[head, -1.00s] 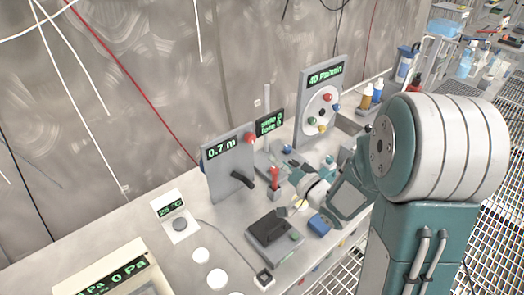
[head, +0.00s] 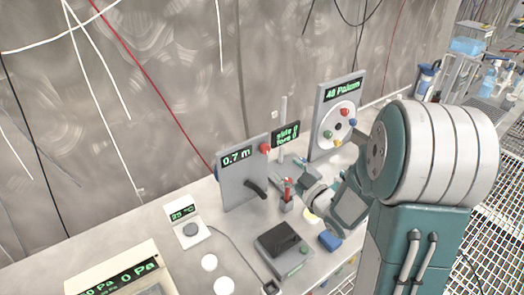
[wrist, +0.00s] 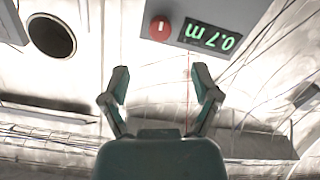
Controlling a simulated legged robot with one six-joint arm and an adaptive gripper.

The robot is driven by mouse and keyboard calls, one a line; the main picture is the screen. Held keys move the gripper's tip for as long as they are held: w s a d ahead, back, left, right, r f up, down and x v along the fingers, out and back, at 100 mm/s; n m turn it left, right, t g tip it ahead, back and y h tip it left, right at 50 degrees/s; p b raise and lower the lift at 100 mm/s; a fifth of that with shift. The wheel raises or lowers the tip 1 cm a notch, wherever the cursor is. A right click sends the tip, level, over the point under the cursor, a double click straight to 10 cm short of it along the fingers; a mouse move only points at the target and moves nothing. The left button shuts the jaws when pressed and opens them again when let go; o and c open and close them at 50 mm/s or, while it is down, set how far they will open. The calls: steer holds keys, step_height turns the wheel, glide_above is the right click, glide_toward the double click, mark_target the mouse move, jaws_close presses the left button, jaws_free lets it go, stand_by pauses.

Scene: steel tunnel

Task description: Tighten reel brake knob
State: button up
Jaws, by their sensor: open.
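The red reel brake knob (head: 265,148) is at the upper right edge of the grey reel panel (head: 240,190), beside its "0.7 m" display (head: 236,157). A black crank handle (head: 256,188) is lower on that panel. In the wrist view the knob (wrist: 160,28) carries a pale mark, and the display (wrist: 208,33) appears upside down next to it. My gripper (wrist: 162,82) is open and empty. In the picture the knob lies beyond its fingertips, roughly between them, with no contact visible. In the head view the fingers are hard to make out.
A small "side 0, fore 0" display (head: 286,135) stands just right of the reel panel. A red-topped item (head: 287,190), a dark box (head: 282,243) and a blue block (head: 330,240) sit near my arm. A panel with a coloured-knob dial (head: 337,125) stands further right.

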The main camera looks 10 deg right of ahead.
mark_target(267, 151)
steer(key=x, duration=1)
steer(key=shift+s, duration=0.1)
jaws_close()
